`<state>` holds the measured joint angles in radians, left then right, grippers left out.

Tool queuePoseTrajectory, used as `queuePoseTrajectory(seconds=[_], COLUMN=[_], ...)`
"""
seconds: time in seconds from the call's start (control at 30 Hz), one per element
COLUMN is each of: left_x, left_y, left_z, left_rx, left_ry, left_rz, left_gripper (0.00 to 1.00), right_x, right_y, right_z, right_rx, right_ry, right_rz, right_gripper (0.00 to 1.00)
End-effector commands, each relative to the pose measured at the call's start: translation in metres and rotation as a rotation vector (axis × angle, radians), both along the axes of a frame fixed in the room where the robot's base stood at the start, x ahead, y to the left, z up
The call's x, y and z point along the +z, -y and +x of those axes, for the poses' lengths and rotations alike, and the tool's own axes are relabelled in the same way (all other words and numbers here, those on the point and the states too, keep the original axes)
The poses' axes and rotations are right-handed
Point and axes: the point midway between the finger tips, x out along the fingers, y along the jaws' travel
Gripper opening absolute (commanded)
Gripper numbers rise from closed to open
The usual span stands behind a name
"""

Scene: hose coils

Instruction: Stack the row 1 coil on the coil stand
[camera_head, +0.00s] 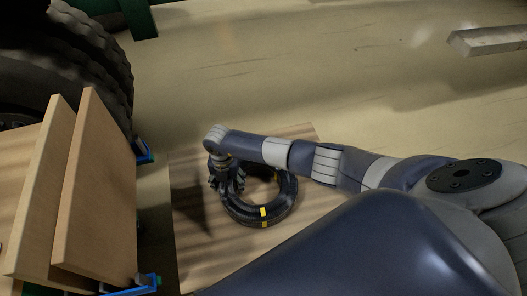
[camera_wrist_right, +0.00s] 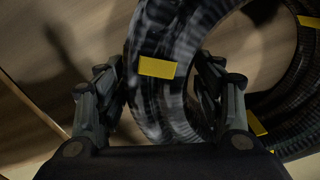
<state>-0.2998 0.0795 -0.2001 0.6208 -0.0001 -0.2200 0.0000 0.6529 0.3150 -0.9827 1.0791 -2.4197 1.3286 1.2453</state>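A black ribbed coil (camera_head: 284,207) with yellow tape marks lies over a wooden board (camera_head: 198,262) in the head view. My right gripper (camera_head: 227,181) points down at the coil's left side. In the right wrist view my right gripper's fingers (camera_wrist_right: 160,88) stand on both sides of the coil's tube (camera_wrist_right: 160,110), close to it. Whether they press on it is too dark to tell. The coil's far side shows at the right edge of that view. I cannot tell whether a second coil lies under this one. My left gripper is not in view.
Upright wooden panels (camera_head: 102,185) with blue brackets (camera_head: 145,153) stand left of the board. A large dark tyre (camera_head: 88,60) is behind them. A pale beam (camera_head: 487,39) lies at the far right. The floor beyond the board is clear.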

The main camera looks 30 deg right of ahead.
Motion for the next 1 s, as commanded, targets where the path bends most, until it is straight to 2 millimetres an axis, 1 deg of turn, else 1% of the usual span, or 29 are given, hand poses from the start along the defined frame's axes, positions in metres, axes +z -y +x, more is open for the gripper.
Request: queuePoseTrajectory(seconds=[0.03, 0.07, 0.1, 0.17, 0.2, 0.3, 1.0], left_x=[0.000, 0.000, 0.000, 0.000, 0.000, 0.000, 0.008], left_y=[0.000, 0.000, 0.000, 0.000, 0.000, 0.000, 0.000], left_z=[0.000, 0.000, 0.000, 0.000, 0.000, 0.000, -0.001], left_rx=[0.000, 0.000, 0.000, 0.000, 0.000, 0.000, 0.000], left_ry=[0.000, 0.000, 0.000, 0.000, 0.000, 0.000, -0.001], left_rz=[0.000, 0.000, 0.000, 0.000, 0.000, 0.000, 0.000], left_gripper=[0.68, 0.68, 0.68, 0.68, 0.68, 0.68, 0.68], right_x=[0.000, 0.000, 0.000, 0.000, 0.000, 0.000, 0.010], right_y=[0.000, 0.000, 0.000, 0.000, 0.000, 0.000, 0.000], right_z=[0.000, 0.000, 0.000, 0.000, 0.000, 0.000, 0.001], right_rx=[0.000, 0.000, 0.000, 0.000, 0.000, 0.000, 0.001], right_ry=[0.000, 0.000, 0.000, 0.000, 0.000, -0.001, 0.003], right_rz=[0.000, 0.000, 0.000, 0.000, 0.000, 0.001, 0.000], right_gripper=[0.57, 0.51, 0.42, 0.28, 0.19, 0.00, 0.00])
